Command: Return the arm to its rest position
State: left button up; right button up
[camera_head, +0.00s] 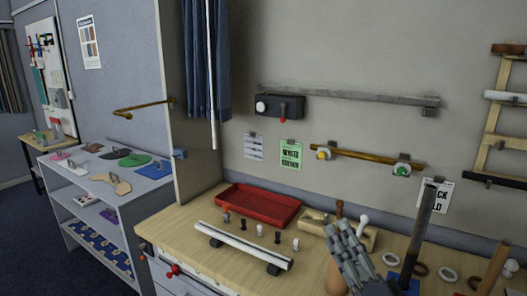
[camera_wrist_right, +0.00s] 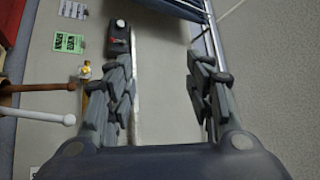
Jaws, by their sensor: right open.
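My right gripper (camera_head: 346,240) is over the wooden workbench (camera_head: 190,215), near its middle right, and seems to point up and away. It also shows in the right wrist view (camera_wrist_right: 165,85), where its two grey fingers stand wide apart with only grey wall between them. It holds nothing. The fingers partly hide a wooden block (camera_head: 320,217) with wooden and white knobbed pegs behind them. My left gripper is in neither view.
A red tray (camera_head: 258,206), a white bar on dark feet (camera_head: 243,247) and several small pegs lie left of the gripper. A dark post (camera_head: 418,235) on a blue base and rings (camera_head: 447,274) stand right. A wall rail (camera_head: 350,95) holds a black box (camera_head: 280,106).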

jog(key=s+a+f+n+g, duration=0.2)
jog(key=s+f+n+g, duration=0.15)
jog(key=f, duration=0.35)
jog(key=s+a+f+n+g+h, duration=0.1)
jog(key=s+f+n+g, duration=0.25)
jog(key=f, duration=0.45)
jog(key=s+a+f+n+g, duration=0.2)
jog(key=s+f+g, duration=0.15)
jog(key=f, duration=0.35)
jog(key=s+d+f+n+g+h, duration=0.1)
jog(key=s+d+f+g+h, duration=0.2)
jog(key=s+d+f, duration=0.4)
jog(key=s+d+f+n+g+h, duration=0.1)
jog(key=s+d+f+g+h, duration=0.3)
jog(key=s, duration=0.4)
notch_tip(320, 180, down, 29)
jog(key=s+g+b, duration=0.2)
jog(key=s+d+f+b, duration=0.1)
jog(key=s+d+f, duration=0.1)
jog(key=s+f, duration=1.5)
jog(key=shift+s+d+f+n+g+b, duration=0.3)
jog(key=shift+f+n+g+b, duration=0.1)
jog(key=shift+f, duration=0.4)
